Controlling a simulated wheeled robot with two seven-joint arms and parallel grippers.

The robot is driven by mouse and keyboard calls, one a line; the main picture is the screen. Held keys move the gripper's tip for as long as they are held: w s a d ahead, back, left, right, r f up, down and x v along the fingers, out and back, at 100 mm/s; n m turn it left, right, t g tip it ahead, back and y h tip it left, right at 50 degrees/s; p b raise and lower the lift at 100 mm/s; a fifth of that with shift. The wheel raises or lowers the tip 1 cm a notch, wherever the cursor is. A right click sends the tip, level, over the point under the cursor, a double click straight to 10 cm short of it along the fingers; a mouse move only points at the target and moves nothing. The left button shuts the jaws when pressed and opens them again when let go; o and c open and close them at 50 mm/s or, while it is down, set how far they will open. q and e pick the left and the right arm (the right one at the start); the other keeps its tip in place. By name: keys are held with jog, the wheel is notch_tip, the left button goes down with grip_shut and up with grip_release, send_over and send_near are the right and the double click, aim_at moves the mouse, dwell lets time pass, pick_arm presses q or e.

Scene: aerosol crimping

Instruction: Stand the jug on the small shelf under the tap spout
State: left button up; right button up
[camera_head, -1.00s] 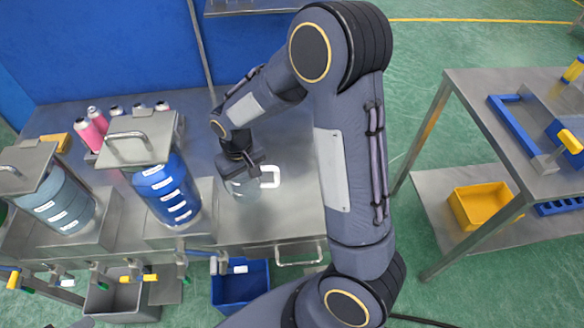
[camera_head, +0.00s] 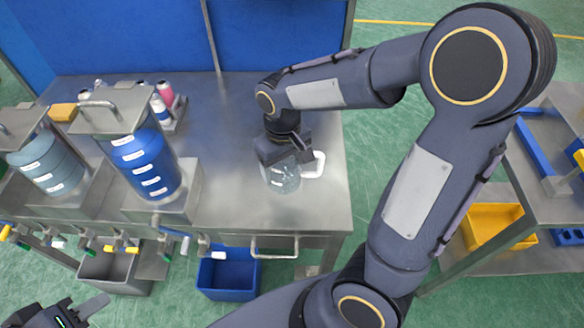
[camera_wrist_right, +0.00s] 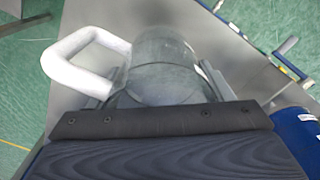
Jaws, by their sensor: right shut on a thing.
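The jug (camera_head: 284,178) is clear with a white handle on its right side. My right gripper (camera_head: 283,158) is shut on it from above, over the front right of the steel bench. The jug and its handle fill the upper middle of the right wrist view (camera_wrist_right: 160,68); I cannot tell whether its base touches the bench. Several taps with coloured levers line the bench front, one with a spout (camera_head: 186,240) below the blue tank. A small grey shelf (camera_head: 154,266) sits lower, beside a grey bin. My left gripper (camera_head: 75,314) is partly in view at the bottom left, its jaw gap unclear.
A blue tank (camera_head: 145,165) and a grey-blue tank (camera_head: 45,165) stand on the bench left of the jug. A grey bin (camera_head: 110,270) and a blue bin (camera_head: 228,275) are below the front edge. A second table (camera_head: 560,190) is at right.

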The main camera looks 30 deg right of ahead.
jog(key=shift+w+d+f, duration=0.65)
jog(key=shift+f, duration=0.9)
jog(key=shift+w+d+f, duration=0.6)
jog(key=shift+d+f, duration=0.1)
jog(key=shift+f, duration=0.85)
jog(key=shift+w+d+f, duration=0.65)
jog(key=shift+f, duration=0.9)
jog(key=shift+f, duration=0.15)
jog(key=o, duration=1)
